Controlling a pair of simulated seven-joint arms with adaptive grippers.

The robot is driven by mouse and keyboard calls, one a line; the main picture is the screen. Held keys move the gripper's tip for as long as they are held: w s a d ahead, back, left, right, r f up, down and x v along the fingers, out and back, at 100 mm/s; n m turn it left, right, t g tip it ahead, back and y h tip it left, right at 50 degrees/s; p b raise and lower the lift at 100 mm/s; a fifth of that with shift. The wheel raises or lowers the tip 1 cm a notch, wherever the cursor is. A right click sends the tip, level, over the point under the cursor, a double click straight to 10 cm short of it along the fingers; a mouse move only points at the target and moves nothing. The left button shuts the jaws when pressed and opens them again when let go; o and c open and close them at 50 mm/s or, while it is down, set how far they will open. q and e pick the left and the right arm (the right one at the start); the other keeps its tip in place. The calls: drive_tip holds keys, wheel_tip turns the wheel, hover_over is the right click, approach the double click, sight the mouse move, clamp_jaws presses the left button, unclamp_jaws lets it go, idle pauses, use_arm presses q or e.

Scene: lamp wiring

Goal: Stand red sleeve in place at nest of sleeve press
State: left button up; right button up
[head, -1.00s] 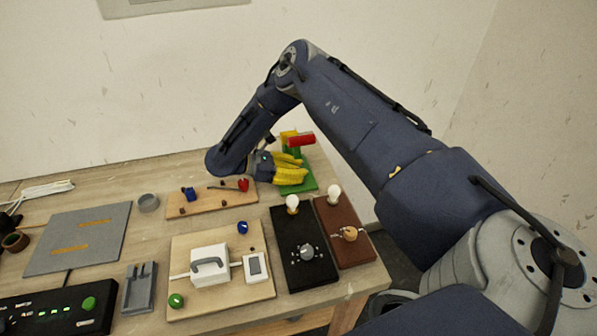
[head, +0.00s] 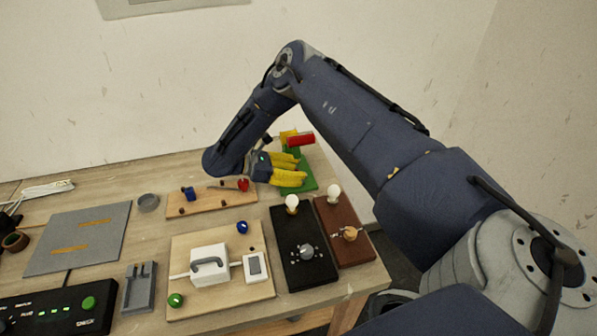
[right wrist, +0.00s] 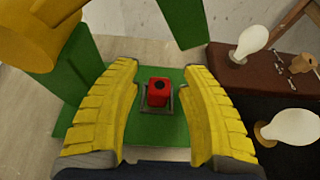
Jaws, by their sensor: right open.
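The red sleeve (right wrist: 159,91) is a small block with a dark hole in its top. It stands upright in the grey square nest (right wrist: 157,107) on the green base of the sleeve press (right wrist: 135,128). In the right wrist view, my right gripper (right wrist: 160,68) is open, its yellow fingers either side of the sleeve with gaps on both sides. In the head view, my right gripper (head: 302,168) is at the press (head: 308,183), below its red handle (head: 300,139); the sleeve is hidden there. My left gripper is not in view.
The green press column and yellow ram (right wrist: 42,30) stand close at the left in the right wrist view. A black dimmer board (head: 300,262) and a brown board (head: 345,240), each with a bulb, lie in front. A wooden board (head: 212,203) lies left of the press.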

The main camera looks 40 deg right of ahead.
drive_tip(key=v, duration=1.1)
drive_tip(key=shift+a+r, duration=0.1)
drive_tip(key=shift+a, duration=0.05)
